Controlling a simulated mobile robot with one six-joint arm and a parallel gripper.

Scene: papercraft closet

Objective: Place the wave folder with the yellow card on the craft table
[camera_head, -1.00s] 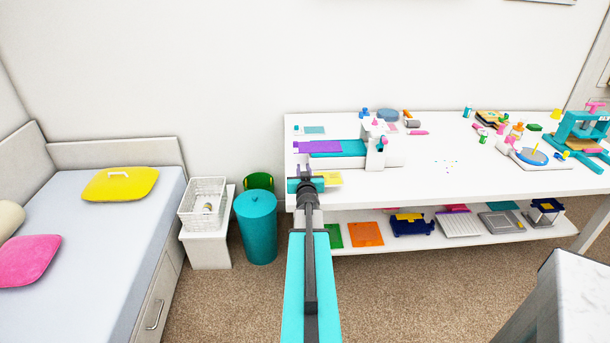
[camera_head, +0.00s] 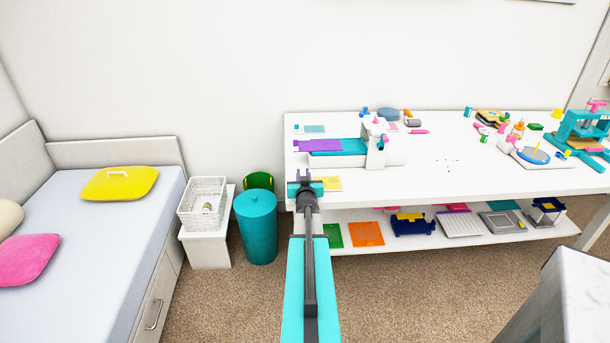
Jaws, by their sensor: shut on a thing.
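My gripper (camera_head: 305,187) is at the front left corner of the white craft table (camera_head: 440,188), seen from behind along my arm. It is shut on the wave folder with the yellow card (camera_head: 331,184), which shows as a small flat yellow piece just right of the jaws. The folder lies flat over the table's left front part. I cannot tell whether it touches the tabletop. Its left part is hidden behind my gripper, and any wave pattern is too small to see.
A white machine (camera_head: 374,146) with a purple and teal plate stands just behind the folder. A stamping press (camera_head: 581,135) and several small craft items fill the right side. A teal bin (camera_head: 257,228) stands left of the table.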

